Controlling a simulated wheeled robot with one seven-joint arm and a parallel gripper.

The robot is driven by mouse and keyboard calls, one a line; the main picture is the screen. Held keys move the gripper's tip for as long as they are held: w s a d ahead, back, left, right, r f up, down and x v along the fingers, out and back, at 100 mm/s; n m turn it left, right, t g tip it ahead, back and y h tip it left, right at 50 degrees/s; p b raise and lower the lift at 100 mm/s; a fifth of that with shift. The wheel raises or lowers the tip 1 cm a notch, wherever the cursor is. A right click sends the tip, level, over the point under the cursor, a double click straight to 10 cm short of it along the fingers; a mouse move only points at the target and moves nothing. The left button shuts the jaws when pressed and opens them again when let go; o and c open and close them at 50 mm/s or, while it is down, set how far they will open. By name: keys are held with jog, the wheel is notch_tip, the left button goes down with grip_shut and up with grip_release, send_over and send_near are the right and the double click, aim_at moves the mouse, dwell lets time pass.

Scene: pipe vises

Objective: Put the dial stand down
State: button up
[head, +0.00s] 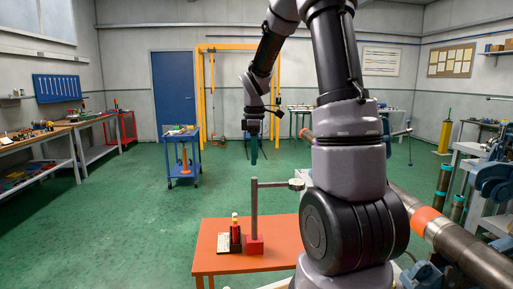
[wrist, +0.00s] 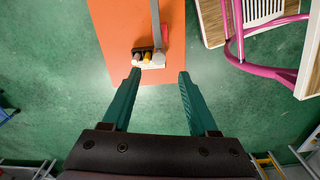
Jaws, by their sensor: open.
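The dial stand (head: 254,212) stands upright on the orange table, with a red base, a grey post and a side arm reaching right to a round dial. In the wrist view the dial stand (wrist: 156,22) is seen from above, near the top edge, its post hiding part of the base. My gripper (head: 254,150) hangs in the air above and beyond the table in the head view. In the wrist view my gripper (wrist: 160,76) has its teal fingers wide apart with nothing between them. It is clear of the stand.
The orange table (head: 215,262) also bears a small dark rack (head: 235,236) with little bottles, close left of the stand. In the wrist view a pink tubular frame (wrist: 262,62) is at the right. A blue trolley (head: 181,155) stands farther back. Green floor is open at left.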

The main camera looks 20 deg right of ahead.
jog(key=s+a+r+m+t+y, duration=0.1)
jog(key=s+a+r+m+t, duration=0.2)
jog(key=s+r+m, duration=0.5)
jog(key=s+a+r+m+t+y, duration=0.1)
jog(key=s+a+r+m+t, duration=0.2)
jog(key=s+r+m, duration=0.4)
jog(key=s+m+t, duration=0.1)
jog(key=s, duration=0.5)
jog(key=shift+s+r+m, duration=0.25)
jog(key=shift+r+m, duration=0.1)
jog(key=shift+m, duration=0.05)
jog(key=shift+o, duration=0.3)
jog(key=shift+w+a, duration=0.1)
